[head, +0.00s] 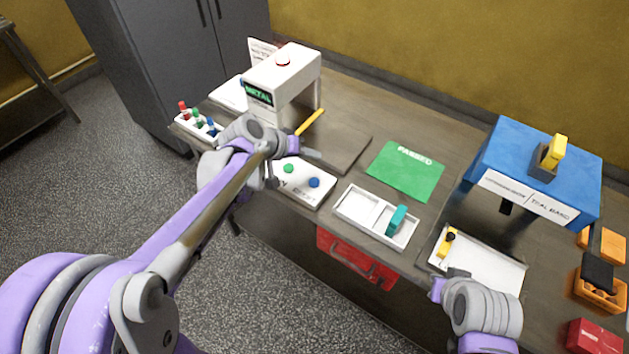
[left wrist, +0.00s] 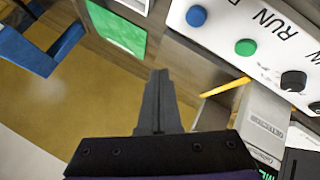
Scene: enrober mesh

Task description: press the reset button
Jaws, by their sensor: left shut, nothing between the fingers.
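A white button panel (head: 305,196) lies at the table's front edge, with a green button (head: 289,168) and a blue button (head: 314,182). In the left wrist view the panel shows a blue button (left wrist: 197,16), a green button (left wrist: 246,47) and a black knob (left wrist: 293,80), with "RUN" lettering. I cannot read a reset label on any button. My left gripper (head: 312,154) is shut and empty, above the table just behind the panel; its fingers (left wrist: 160,95) touch no button in the wrist view. My right gripper (head: 440,287) is beside the white tray, its fingers unclear.
A white detector (head: 298,88) with a red dome (head: 283,60) and green display stands behind, a yellow stick (head: 309,122) beside it. A green mat (head: 405,171), divided tray (head: 366,208), blue machine (head: 545,160) and white tray (head: 490,265) stand to the right.

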